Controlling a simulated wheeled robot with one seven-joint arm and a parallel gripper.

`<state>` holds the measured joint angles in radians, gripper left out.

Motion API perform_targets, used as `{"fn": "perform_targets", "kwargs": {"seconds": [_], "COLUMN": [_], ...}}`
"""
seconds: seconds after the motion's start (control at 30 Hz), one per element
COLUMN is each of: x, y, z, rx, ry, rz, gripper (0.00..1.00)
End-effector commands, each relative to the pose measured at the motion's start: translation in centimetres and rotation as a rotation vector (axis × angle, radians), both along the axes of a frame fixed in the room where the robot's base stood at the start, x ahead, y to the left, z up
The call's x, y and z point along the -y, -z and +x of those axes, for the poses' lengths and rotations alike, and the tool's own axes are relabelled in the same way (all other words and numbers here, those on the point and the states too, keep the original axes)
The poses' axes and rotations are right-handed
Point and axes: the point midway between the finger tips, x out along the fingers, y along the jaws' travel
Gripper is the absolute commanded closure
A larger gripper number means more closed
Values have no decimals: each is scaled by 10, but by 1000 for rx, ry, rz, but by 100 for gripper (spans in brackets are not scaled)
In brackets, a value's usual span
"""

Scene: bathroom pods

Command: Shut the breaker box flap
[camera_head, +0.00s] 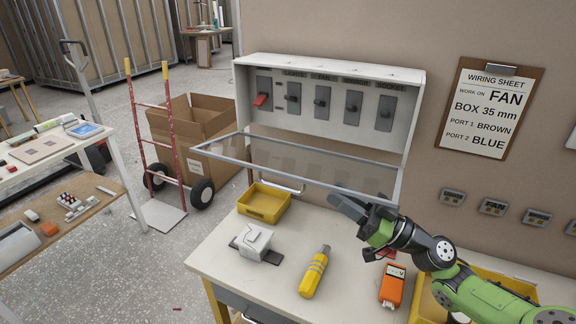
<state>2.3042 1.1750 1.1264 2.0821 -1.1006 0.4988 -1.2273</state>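The white breaker box (330,68) is on the wall above the workbench, with a row of several switches inside. The one at the left has a red lever; the others are dark. Its clear, grey-framed flap (300,163) is open, sticking out from the box's lower edge towards me, roughly level. A handle (282,186) hangs at its outer edge. My gripper (345,203) is at the flap's outer edge near the right corner, its dark fingers pointing left. I cannot tell whether it touches the flap or whether the fingers are open.
Below the flap, the workbench (222,262) holds a yellow bin (264,203), a white device (254,240), a yellow tool (315,272) and an orange meter (392,286). A clipboard (490,108) hangs at the right. A red hand truck (173,140) and a cardboard box (205,125) stand left.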

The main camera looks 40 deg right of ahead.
Motion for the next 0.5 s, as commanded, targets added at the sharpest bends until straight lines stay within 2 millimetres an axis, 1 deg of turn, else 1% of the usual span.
{"fn": "perform_targets", "kwargs": {"seconds": [0.5], "x": [15], "y": [16], "z": [-36], "rx": [0], "ry": [3], "rz": [0], "gripper": [79]}}
